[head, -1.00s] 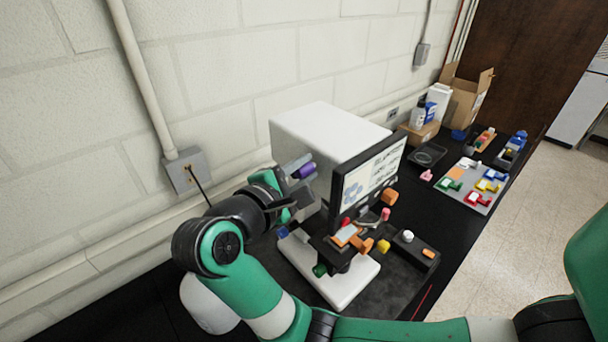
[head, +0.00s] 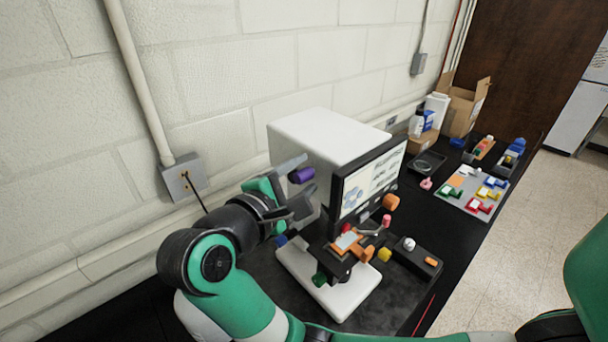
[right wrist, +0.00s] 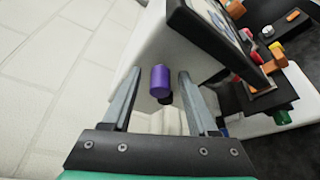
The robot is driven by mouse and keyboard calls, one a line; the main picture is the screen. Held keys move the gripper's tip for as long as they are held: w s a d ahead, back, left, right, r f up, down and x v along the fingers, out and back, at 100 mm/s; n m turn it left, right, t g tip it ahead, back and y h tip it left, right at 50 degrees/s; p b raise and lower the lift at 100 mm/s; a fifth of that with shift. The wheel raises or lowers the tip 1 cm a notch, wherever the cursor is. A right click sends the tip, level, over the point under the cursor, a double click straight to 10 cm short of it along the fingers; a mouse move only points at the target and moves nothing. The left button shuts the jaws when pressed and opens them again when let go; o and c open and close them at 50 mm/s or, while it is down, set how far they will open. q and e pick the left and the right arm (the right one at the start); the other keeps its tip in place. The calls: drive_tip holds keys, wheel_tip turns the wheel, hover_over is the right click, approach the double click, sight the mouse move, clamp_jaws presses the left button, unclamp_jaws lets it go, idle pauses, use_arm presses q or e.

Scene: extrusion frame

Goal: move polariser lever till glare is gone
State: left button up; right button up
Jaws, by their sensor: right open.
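The microscope-like instrument has a white box body (head: 310,140), a dark-framed screen (head: 372,180) and a white base (head: 335,292). A purple cylindrical knob (head: 301,174), which looks like the lever's end, sticks out at the body's left side. My right gripper (head: 308,174) is open, its two grey fingers on either side of the knob. In the right wrist view, the purple knob (right wrist: 160,82) lies between the fingertips (right wrist: 159,75), with gaps on both sides. The lever's shaft is mostly hidden. The screen shows bluish shapes and dark text, too small to read. My left gripper is not in view.
Orange, yellow, green and blue knobs crowd the instrument's stage (head: 348,242). A black control box (head: 418,258) stands at its right. A tray of coloured pieces (head: 472,193) and cardboard box (head: 465,108) sit farther back. The block wall (head: 230,80) is close behind my gripper.

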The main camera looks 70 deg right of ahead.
drive_tip(key=b+v, duration=0.1)
drive_tip(key=v, duration=0.9)
drive_tip(key=shift+a, duration=0.4)
drive_tip(key=shift+r, duration=0.1)
